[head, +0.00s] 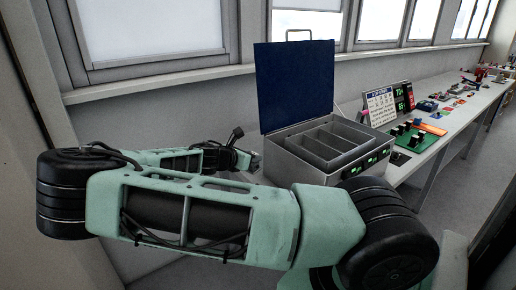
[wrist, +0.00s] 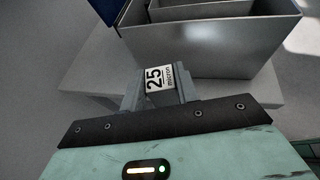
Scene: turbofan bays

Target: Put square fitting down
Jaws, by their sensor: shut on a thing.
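My gripper (wrist: 157,92) is shut on a small square fitting (wrist: 161,77), whose white face reads "25 micron" in the wrist view. The fitting sits between the two grey fingers, in front of the grey case's wall and above a light bench top. I cannot tell whether it touches the bench. In the head view my gripper (head: 247,160) is just left of the case, partly behind my own arm, and the fitting cannot be made out there.
An open grey case (head: 330,171) with a blue lid (head: 293,85) and inner compartments stands on the bench. A green board with knobs (head: 415,138) and a display panel (head: 386,103) are to its right. More small items lie further along the bench (head: 440,150). Windows line the wall behind.

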